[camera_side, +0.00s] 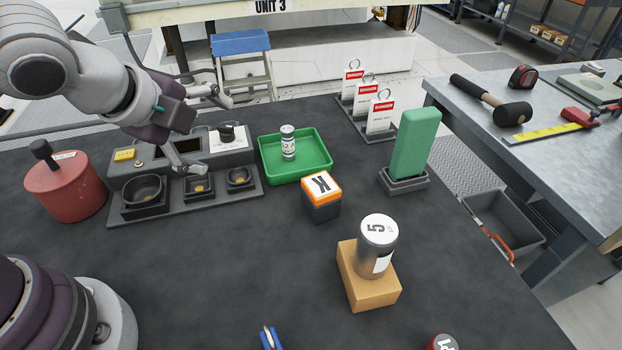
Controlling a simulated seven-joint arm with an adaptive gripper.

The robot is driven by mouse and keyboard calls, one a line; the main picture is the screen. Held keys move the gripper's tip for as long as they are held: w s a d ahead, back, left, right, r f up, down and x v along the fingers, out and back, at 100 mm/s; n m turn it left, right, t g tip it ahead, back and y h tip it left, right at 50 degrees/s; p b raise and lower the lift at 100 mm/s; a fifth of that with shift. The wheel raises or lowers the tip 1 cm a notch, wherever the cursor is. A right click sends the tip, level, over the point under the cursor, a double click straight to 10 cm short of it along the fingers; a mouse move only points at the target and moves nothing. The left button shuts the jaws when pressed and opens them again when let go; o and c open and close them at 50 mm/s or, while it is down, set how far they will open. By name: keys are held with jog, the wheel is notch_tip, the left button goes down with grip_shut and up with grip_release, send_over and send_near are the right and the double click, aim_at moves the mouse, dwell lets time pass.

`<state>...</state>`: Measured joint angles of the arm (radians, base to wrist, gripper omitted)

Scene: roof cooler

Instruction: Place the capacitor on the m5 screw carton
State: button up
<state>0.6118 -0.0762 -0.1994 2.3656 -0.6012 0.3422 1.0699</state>
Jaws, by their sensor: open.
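A silver can (378,231) with a "5" on its grey top and a white label stands upright on a plain brown carton (366,292); I take these as the capacitor and the m5 screw carton, though no carton print is legible. A smaller silver can (288,143) with a label stands upright in a green tray (322,171). My gripper (207,132) is open and empty at the upper left, its fingers spread above the grey tester with cups, well away from the carton.
The grey tester (205,208) has several black cups. A red canister (66,186) stands left of it. An orange-and-black box (321,196) marked "K", a green block (416,142) in a holder and danger tags (380,116) stand around. The mat's front centre is mostly clear.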

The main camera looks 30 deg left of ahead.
jog(key=s+a+r+n+g, duration=0.1)
jog(key=s+a+n, duration=0.3)
jog(key=n, duration=0.4)
jog(key=s+a+r+n+g+h, duration=0.1)
jog(key=s+a+r+n, duration=0.1)
jog(key=n, duration=0.7)
jog(key=shift+s+a+n, duration=0.3)
jog(key=shift+s+a, duration=0.6)
jog(key=shift+s, duration=0.25)
